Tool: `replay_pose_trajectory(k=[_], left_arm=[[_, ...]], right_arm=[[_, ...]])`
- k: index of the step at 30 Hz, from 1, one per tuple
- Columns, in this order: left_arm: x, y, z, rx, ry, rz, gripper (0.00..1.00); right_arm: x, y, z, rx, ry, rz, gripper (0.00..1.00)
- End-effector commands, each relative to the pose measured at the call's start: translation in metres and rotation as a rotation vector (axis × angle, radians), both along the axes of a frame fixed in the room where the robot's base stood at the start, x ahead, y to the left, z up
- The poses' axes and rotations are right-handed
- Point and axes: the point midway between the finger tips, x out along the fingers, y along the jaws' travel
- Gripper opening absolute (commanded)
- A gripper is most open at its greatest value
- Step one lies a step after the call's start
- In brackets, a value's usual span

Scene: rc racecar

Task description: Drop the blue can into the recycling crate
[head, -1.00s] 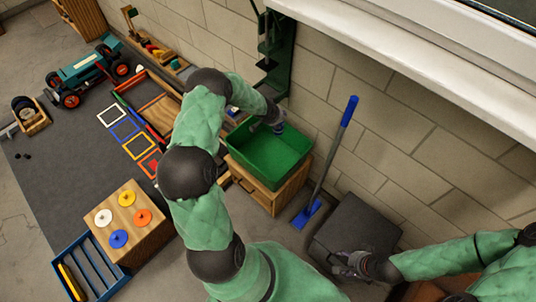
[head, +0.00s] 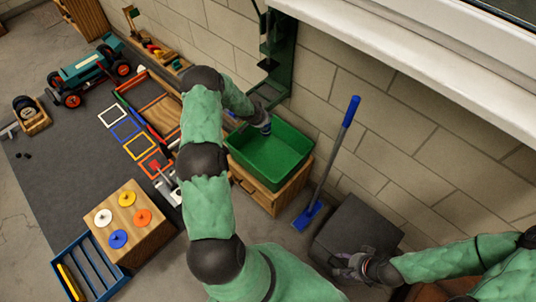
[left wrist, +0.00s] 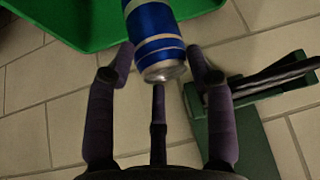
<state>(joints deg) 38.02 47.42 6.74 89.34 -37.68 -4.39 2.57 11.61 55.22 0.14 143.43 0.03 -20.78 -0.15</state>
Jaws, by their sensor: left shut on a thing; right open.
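The blue can (left wrist: 157,38) with pale bands is between the fingers of my left gripper (left wrist: 158,78) in the left wrist view, which is shut on it. In the head view my left gripper (head: 265,124) is over the back left rim of the green crate (head: 272,153); I cannot make out the can there. The crate's inside looks empty in the head view. In the left wrist view the green crate (left wrist: 85,22) shows beyond the can. My right gripper (head: 352,266) is open and empty by the dark box at the lower right.
The crate stands on a wooden box (head: 270,200) against the block wall. A blue-handled tool (head: 330,165) leans right of it, near a dark box (head: 355,233). A green wall bracket (head: 278,60) is behind my left arm. A wooden block with coloured discs (head: 135,222) stands left.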

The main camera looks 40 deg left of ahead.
Motion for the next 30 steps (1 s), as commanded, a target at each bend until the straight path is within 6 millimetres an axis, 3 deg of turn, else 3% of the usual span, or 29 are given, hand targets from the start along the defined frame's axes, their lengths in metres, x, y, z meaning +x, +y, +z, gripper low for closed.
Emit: replay_pose_trajectory(k=[8,21,30], left_arm=[[0.0,0.0,-0.015,0.0,-0.001,0.0,0.39],[0.0,0.0,-0.056,0.0,-0.001,0.0,0.39],[0.0,0.0,-0.059,0.0,-0.001,0.0,0.39]], right_arm=[[0.0,0.0,-0.016,0.0,0.0,0.0,0.56],[0.0,0.0,-0.059,0.0,0.0,0.0,0.56],[0.0,0.0,-0.063,0.0,0.0,0.0,0.56]])
